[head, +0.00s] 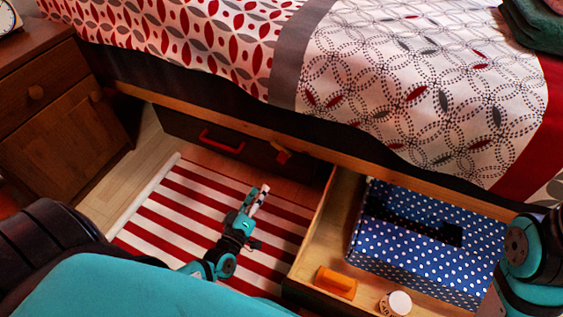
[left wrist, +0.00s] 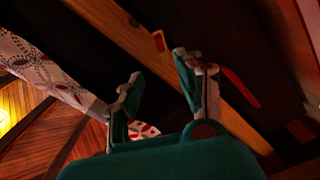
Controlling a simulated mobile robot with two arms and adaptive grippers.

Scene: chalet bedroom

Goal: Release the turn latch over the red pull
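The red pull (head: 221,141) is a bar handle on the dark front of the closed left drawer under the bed. In the left wrist view the red pull (left wrist: 240,87) lies right of the fingers. My left gripper (head: 259,192) is above the striped rug, in front of the drawer and apart from the latch. Its fingers (left wrist: 158,80) are spread and empty. My right gripper is out of view.
An open drawer (head: 321,222) at right holds a blue dotted box (head: 430,267), an orange-handled item (head: 336,282) and a white-lidded jar (head: 396,303). The bed (head: 300,50) overhangs the rail. A nightstand (head: 55,100) stands at left. A striped rug (head: 185,215) covers the floor.

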